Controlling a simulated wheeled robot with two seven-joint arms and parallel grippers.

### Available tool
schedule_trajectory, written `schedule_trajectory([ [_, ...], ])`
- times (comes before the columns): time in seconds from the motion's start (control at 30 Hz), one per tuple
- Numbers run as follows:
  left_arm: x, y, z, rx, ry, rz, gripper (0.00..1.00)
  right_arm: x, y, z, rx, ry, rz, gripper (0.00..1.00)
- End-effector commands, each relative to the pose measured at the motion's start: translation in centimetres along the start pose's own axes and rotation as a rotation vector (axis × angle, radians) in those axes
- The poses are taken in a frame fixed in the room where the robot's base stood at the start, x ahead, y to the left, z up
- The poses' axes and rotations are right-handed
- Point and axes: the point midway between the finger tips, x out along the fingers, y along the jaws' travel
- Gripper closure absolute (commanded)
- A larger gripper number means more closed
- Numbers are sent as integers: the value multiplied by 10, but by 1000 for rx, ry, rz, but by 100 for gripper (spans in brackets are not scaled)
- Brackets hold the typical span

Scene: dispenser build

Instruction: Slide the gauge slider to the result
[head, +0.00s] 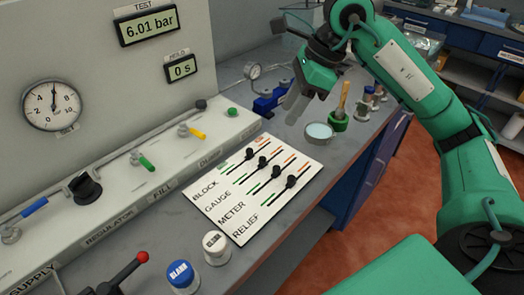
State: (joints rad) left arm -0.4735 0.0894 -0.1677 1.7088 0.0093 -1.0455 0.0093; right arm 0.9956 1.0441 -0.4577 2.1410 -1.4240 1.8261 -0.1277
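The white slider board (270,205) lies on the bench, with rows labelled BLOCK, GAUGE, METER and RELIEF. Each row has a black knob on a track with green and orange marks. The gauge slider (263,161) is the second knob from the back, near the middle of its track, like the others. My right gripper (293,108) hangs above the bench, behind and right of the board, apart from the sliders. Its grey fingers overlap in this view, so their opening is unclear. My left gripper is out of view. The test display (150,26) reads 6.01 bar.
The hold display (181,67) reads 0 s. A round dial (53,105) is on the wall panel. Valves line the ledge. Blue (181,275) and white (215,247) capped items stand in front of the board. A round dish (319,132) and green cup (338,122) stand behind it.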

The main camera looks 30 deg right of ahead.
Motion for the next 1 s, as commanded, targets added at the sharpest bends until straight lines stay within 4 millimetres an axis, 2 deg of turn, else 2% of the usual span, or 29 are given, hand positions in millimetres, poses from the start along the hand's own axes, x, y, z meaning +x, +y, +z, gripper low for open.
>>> schedule_trajectory([
  [0.17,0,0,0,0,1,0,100,13,-1,-2,1,12,-4,62],
  [0.5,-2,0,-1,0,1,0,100,83,0,-3,1,10,1,62],
  [0.7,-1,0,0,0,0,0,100,117,0,-3,1,9,-1,62],
  [0.83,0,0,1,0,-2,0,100,131,0,-3,0,8,-1,62],
  [1.0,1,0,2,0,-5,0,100,137,-1,-3,0,8,-4,62],
])
